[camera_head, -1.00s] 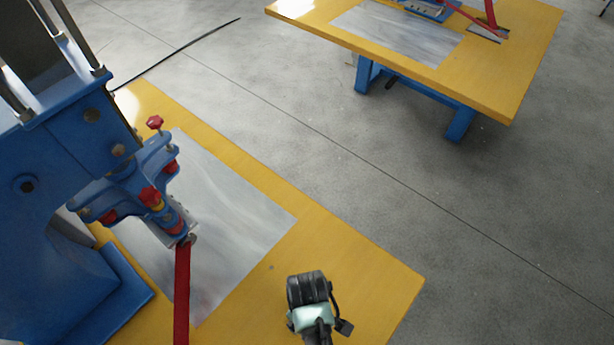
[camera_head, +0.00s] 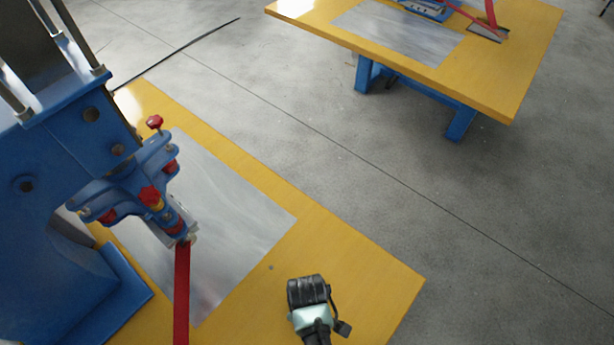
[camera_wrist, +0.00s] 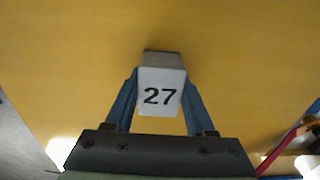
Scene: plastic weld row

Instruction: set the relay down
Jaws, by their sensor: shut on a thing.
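The relay (camera_wrist: 160,97) is a small white block marked 27, with a grey end beyond its marked face. It shows in the wrist view between the two blue fingers of my gripper (camera_wrist: 161,76), which is shut on it. Behind it is the plain yellow surface of the near table (camera_head: 265,285). I cannot tell whether the relay touches that surface. In the head view my gripper (camera_head: 309,292) is a dark shape over the front right part of the table, and it hides the relay there.
A blue press (camera_head: 60,180) with red knobs stands at the left. A grey metal sheet (camera_head: 235,215) lies on the table, with a red bar (camera_head: 182,295) at its front. The yellow around my gripper looks clear. A second yellow table (camera_head: 490,75) stands across the floor.

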